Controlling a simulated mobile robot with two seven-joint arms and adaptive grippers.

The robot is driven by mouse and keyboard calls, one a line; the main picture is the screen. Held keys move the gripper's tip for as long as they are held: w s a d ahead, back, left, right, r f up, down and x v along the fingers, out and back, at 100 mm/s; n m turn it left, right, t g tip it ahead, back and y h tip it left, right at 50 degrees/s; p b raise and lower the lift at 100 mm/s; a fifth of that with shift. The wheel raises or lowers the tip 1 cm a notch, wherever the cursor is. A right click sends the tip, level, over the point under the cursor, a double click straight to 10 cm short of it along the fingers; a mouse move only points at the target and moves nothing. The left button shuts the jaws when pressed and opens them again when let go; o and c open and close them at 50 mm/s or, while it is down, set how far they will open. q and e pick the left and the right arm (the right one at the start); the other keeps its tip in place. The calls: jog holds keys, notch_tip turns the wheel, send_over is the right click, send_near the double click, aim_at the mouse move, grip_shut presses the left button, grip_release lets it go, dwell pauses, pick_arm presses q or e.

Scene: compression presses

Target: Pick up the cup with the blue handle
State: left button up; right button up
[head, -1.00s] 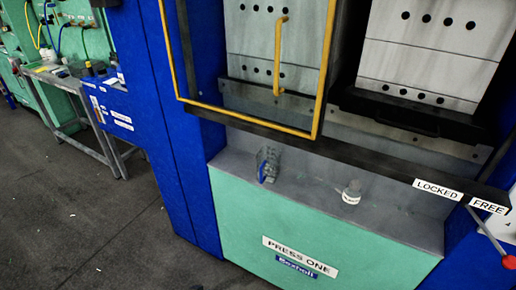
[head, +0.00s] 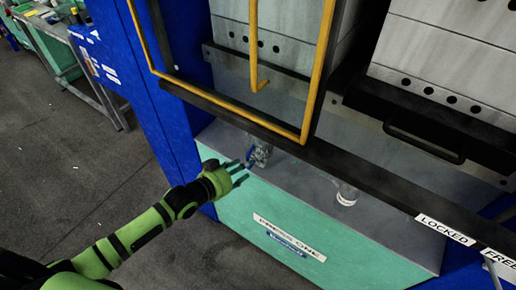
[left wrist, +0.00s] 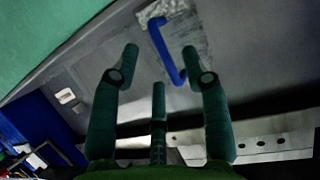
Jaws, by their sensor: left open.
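The clear, glassy cup (head: 263,153) stands on the grey ledge of the press, with its blue handle (head: 249,154) on the side toward my left gripper (head: 240,168). My left gripper comes in from the left, just in front of the cup. In the left wrist view the cup (left wrist: 188,36) is at the top, beyond the open fingers (left wrist: 160,62). Its blue handle (left wrist: 165,50) appears between the two upper fingertips, nearer the right one. I cannot tell whether a finger touches it. The gripper holds nothing. My right gripper is not in view.
A small clear container with a white label (head: 346,196) stands on the ledge, right of the cup. The yellow guard frame (head: 300,137) and dark rail (head: 345,170) hang above and behind the ledge. The green front panel (head: 330,250) drops below it.

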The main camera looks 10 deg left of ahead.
aim_at(249, 170)
pick_arm(q)
jog(key=x, duration=0.4)
jog(key=shift+w, duration=0.1)
grip_shut()
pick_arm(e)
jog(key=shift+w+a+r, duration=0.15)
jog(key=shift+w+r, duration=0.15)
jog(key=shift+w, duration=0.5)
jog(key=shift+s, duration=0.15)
pick_arm(q)
jog(key=shift+r, duration=0.1)
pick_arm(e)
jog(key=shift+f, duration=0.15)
